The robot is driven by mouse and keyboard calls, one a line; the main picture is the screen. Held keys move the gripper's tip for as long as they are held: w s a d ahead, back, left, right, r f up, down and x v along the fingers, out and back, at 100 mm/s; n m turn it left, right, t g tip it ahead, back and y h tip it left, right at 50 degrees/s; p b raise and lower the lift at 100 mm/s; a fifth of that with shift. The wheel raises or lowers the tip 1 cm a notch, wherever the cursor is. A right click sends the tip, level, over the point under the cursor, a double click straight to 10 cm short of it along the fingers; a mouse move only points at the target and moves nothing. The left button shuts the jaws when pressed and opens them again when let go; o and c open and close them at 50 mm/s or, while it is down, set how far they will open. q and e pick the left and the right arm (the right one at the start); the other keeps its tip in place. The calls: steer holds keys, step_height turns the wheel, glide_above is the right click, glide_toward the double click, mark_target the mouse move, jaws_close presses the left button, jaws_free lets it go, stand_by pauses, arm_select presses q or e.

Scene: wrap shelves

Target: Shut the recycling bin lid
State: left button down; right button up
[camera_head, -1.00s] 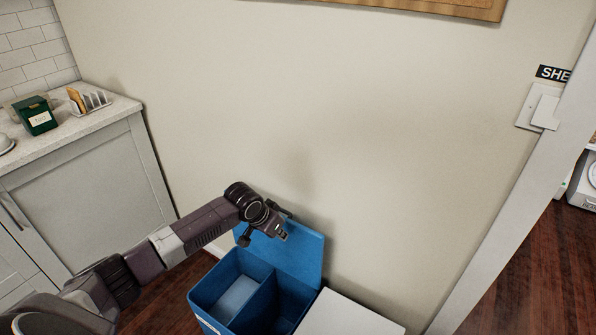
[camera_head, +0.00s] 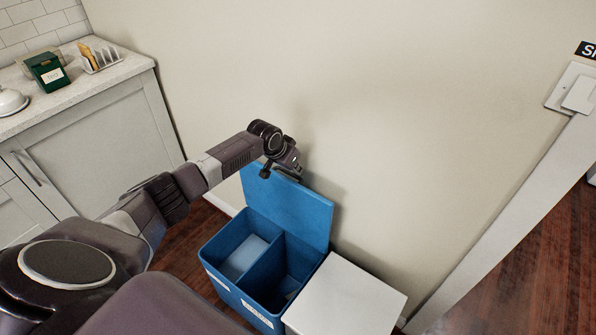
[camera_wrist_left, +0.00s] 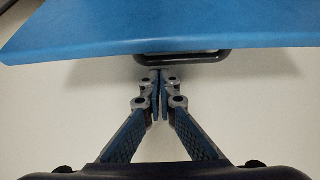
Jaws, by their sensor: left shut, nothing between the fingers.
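The blue recycling bin (camera_head: 215,272) stands on the floor against the wall. Its lid (camera_head: 300,212) is open and stands upright at the back. The bin has two compartments, and a light blue item (camera_head: 243,258) lies in the left one. My left gripper (camera_head: 294,172) is at the top edge of the lid. In the left wrist view my gripper (camera_wrist_left: 157,76) is shut with its fingertips together, close to a dark handle (camera_wrist_left: 205,57) on the edge of the lid (camera_wrist_left: 200,22). I cannot tell whether they touch. My right gripper is not in view.
A white-topped box (camera_head: 350,295) stands right of the bin. A counter (camera_head: 100,80) with a green box (camera_head: 47,72) and a toast rack (camera_head: 102,60) is at the left. A doorway frame (camera_head: 500,210) is at the right.

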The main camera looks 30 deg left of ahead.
arm_select(q)
steer(key=shift+w+f, duration=0.4)
steer(key=shift+f, duration=0.2)
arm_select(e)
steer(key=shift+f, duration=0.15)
arm_select(q)
steer(key=shift+s, duration=0.15)
